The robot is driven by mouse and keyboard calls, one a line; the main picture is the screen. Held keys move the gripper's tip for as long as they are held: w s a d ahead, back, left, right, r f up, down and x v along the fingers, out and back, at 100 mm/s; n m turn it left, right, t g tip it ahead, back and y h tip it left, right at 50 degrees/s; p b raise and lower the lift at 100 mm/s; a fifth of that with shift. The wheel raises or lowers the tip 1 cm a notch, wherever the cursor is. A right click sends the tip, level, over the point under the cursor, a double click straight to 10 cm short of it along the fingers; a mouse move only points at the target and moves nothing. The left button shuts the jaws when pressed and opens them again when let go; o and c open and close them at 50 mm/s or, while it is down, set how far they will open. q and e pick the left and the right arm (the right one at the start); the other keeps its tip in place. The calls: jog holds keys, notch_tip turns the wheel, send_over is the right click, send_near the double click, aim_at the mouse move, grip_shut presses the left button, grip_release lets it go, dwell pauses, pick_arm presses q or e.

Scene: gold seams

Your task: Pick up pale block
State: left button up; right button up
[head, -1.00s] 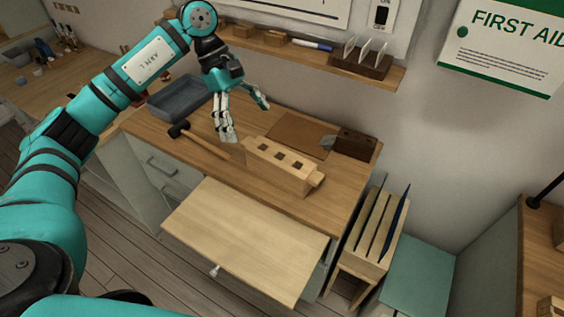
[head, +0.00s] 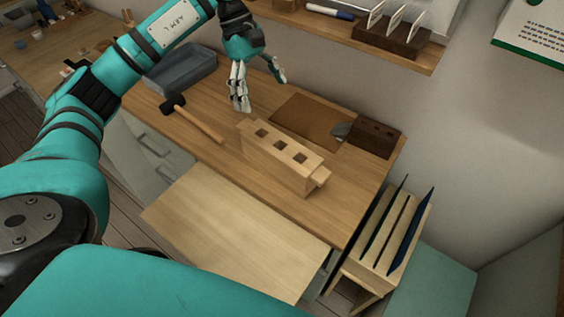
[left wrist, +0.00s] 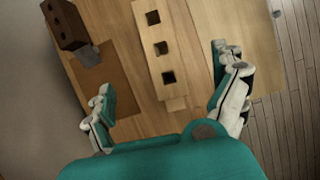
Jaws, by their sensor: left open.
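The pale block (head: 272,163) is a long light-wood piece with three square holes in its top. It stands on the wooden worktop, with a small stub showing at its right end. In the left wrist view the pale block (left wrist: 157,33) runs down the middle, between the spread fingers. My left gripper (head: 262,93) is open and empty, above the worktop behind the block's left end. The left gripper's fingers (left wrist: 165,75) lie either side of the block in the wrist picture, apparently without touching it. My right gripper is in neither view.
A hammer (head: 197,123) lies left of the block, by a grey tray (head: 181,74). Behind are a brown mat (head: 306,117) and a dark holed block (head: 376,137). A pale board (head: 235,230) juts out in front. A slotted rack (head: 385,240) stands right.

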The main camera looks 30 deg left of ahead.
pick_arm(q)
notch_tip(320, 180, down, 2)
jog(key=f+b, duration=0.1)
jog(key=p, duration=0.3)
send_near(280, 145)
jog(key=d+f, duration=0.1)
jog(key=f, duration=0.1)
jog(key=s+d+f, duration=0.1)
jog(key=f, duration=0.1)
jog(key=s+d+f, duration=0.1)
jog(key=d+f, duration=0.1)
jog(key=shift+s, duration=0.1)
jog(key=shift+s+d+f+p, duration=0.15)
jog(key=shift+d+f+p, duration=0.2)
jog(key=shift+f+p, duration=0.3)
jog(key=p+x, duration=0.1)
jog(key=x, duration=0.2)
jog(key=shift+d+f+p, duration=0.1)
jog(key=shift+f+p, duration=0.1)
jog(key=shift+p, duration=0.2)
jog(key=shift+f, duration=0.3)
jog(key=c, duration=1.5)
jog(key=shift+d+r, duration=0.1)
jog(key=shift+c, duration=0.6)
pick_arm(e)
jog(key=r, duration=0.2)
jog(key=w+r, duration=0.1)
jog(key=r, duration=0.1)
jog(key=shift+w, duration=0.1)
